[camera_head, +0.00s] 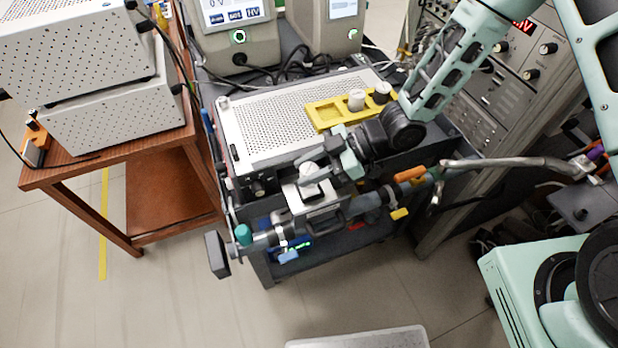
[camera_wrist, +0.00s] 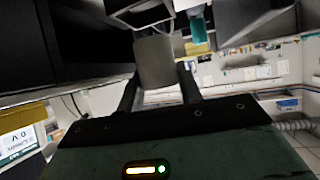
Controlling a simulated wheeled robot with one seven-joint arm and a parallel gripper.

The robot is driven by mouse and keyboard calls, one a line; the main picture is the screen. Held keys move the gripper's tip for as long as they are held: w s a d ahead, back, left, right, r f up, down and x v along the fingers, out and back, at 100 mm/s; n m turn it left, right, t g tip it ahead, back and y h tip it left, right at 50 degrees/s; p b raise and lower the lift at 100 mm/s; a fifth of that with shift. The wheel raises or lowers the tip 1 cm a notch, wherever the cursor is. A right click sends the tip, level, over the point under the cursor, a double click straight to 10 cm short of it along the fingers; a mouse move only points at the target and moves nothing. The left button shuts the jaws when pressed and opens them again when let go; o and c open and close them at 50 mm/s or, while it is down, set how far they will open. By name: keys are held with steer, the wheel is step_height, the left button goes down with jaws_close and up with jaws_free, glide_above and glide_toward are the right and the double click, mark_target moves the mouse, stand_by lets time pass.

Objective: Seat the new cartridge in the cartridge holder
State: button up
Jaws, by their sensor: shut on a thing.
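My gripper (camera_head: 318,163) is shut on a small pale cylinder, which I take to be the new cartridge (camera_head: 311,172). In the wrist view the grey cartridge (camera_wrist: 155,62) sits between the two dark fingers (camera_wrist: 160,90). The cartridge is just above a metal box with a pale top on the pipe line, likely the cartridge holder (camera_head: 314,193). In the wrist view a dark-framed edge (camera_wrist: 138,18) lies at the cartridge's far end. I cannot tell whether the cartridge touches or enters the holder, because the gripper partly hides that spot.
A yellow tray (camera_head: 324,115) on the perforated cart top (camera_head: 265,128) bears a white cylinder (camera_head: 356,100) and a dark one (camera_head: 382,93). The pipe line carries a teal knob (camera_head: 243,233) and an orange handle (camera_head: 410,174). A wooden table (camera_head: 90,170) stands left. The floor in front is mostly clear.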

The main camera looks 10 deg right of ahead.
steer(key=shift+f+p, duration=0.35)
steer(key=shift+f, duration=1.65)
steer(key=shift+f, duration=0.1)
steer(key=o, duration=1)
